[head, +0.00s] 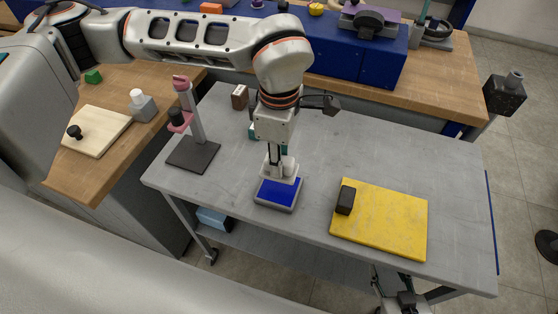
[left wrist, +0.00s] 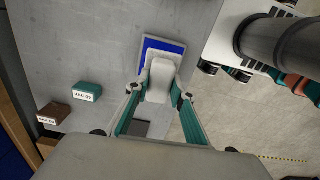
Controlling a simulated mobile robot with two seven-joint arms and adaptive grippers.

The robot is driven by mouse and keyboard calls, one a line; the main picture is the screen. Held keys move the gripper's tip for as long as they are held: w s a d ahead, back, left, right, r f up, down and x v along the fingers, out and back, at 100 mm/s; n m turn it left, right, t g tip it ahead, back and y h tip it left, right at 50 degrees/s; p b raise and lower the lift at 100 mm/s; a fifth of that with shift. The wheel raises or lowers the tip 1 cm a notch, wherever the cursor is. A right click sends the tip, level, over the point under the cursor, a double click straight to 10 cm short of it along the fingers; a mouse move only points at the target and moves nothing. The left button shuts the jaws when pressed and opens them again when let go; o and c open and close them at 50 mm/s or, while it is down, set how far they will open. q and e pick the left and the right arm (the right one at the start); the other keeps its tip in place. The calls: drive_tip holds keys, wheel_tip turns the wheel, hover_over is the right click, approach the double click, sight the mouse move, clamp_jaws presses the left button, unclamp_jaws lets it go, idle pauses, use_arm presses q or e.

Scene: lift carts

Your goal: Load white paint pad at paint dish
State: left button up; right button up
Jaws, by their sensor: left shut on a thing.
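The white paint pad (head: 283,170) is held upright in my left gripper (head: 281,150) over the paint dish. The paint dish (head: 291,206) is a light, shallow tray with a blue paint surface, on the grey cart. In the left wrist view, my left gripper's teal fingers (left wrist: 160,92) close on both sides of the white pad (left wrist: 161,78), and the dish (left wrist: 183,46) lies beyond it. The pad's underside is hidden, so I cannot tell whether it touches the paint. What looks like my right gripper (head: 405,299) is cut off at the bottom edge, and its jaws are unclear.
A yellow board (head: 395,225) with a black block (head: 346,200) lies right of the dish. A pink-topped stand (head: 195,155) stands to the left. A brown box (head: 240,97) and a teal box (head: 252,132) stand behind. The grey cart top (head: 400,150) is clear at the back right.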

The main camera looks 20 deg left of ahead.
use_arm(q)
drive_tip(key=shift+r, duration=0.1)
idle(0.5)
drive_tip(key=m, duration=0.1)
drive_tip(key=s+m+b, duration=0.1)
drive_tip(key=m+g, duration=0.1)
drive_tip(key=m, duration=0.1)
drive_tip(key=shift+s+d+f+b, duration=0.15)
drive_tip(key=shift+s+f+b, duration=0.1)
drive_tip(key=shift+b, duration=0.15)
drive_tip(key=shift+s+d+f+m+g+b, duration=0.1)
drive_tip(key=shift+s+f+m+g+b, duration=0.25)
drive_tip(key=shift+f+m+b, duration=0.4)
drive_tip(key=shift+s+d+f+m+g+b, duration=0.1)
drive_tip(key=shift+s+f+m+g+b, duration=0.3)
drive_tip(key=shift+m, duration=0.5)
drive_tip(key=shift+s+d+f+m+g+b, duration=0.1)
drive_tip(key=shift+s+f+m+g+b, duration=0.3)
drive_tip(key=shift+m+b, duration=0.35)
drive_tip(key=shift+w+f+t, duration=0.15)
drive_tip(key=shift+f+t, duration=0.1)
drive_tip(key=shift+f, duration=0.4)
drive_tip(key=shift+f+b, duration=0.45)
drive_tip(key=shift+f, duration=0.05)
